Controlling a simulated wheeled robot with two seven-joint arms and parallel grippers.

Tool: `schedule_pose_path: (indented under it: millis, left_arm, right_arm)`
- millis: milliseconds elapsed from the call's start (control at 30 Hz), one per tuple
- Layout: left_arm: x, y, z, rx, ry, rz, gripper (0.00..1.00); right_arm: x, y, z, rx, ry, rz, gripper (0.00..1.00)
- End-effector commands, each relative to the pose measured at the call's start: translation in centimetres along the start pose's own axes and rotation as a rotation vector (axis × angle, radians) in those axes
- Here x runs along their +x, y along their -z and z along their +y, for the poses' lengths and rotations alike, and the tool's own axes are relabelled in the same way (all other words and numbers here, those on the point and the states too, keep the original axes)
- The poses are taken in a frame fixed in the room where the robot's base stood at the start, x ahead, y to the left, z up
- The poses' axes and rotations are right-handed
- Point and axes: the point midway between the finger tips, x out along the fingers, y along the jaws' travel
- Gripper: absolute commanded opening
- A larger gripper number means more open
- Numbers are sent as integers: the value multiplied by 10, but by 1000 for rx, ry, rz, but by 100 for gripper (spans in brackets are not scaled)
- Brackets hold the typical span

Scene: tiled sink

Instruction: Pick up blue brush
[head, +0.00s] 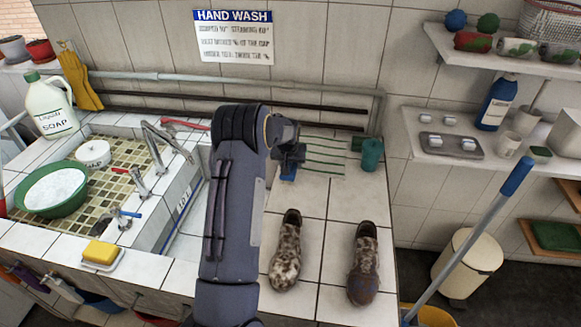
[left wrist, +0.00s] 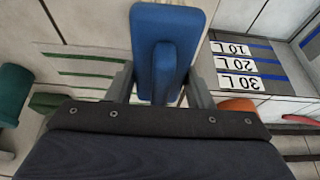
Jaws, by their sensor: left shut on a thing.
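The blue brush (left wrist: 165,45) sits between the two fingers of my left gripper (left wrist: 160,85) in the left wrist view, and the fingers are shut on it. In the head view my left gripper (head: 289,158) is at the back of the tiled counter, and a small part of the blue brush (head: 288,173) shows below it. The gripper and arm hide most of the brush, and I cannot tell whether it touches the counter. My right gripper is not in either view.
Green stripes (head: 325,155) and a teal cup (head: 372,154) are right of the gripper. Two patterned shoes (head: 287,250) (head: 363,265) stand on the counter in front. The sink, with a green basin (head: 70,205) and faucet (head: 165,140), is on the left. A pipe (head: 230,78) runs along the wall.

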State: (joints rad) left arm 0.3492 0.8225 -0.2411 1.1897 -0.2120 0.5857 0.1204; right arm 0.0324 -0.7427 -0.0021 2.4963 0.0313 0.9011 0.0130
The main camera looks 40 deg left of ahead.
Motion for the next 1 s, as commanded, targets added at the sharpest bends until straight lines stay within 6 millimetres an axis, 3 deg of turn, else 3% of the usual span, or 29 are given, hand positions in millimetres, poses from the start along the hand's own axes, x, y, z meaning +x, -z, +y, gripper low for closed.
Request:
schedule_pose_path:
  millis: [233, 500, 700, 1000]
  left_arm:
    - [-76, -19, -11, -1, -1, 2, 22]
    - [-118, -66, -27, -2, -1, 1, 22]
    - [-134, -83, -32, -1, 0, -1, 22]
    - [-138, -87, -34, 0, 0, -2, 22]
  right_arm:
    - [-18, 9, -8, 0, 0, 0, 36]
    - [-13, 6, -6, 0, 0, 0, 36]
    - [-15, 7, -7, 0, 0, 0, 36]
    - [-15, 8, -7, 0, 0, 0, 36]
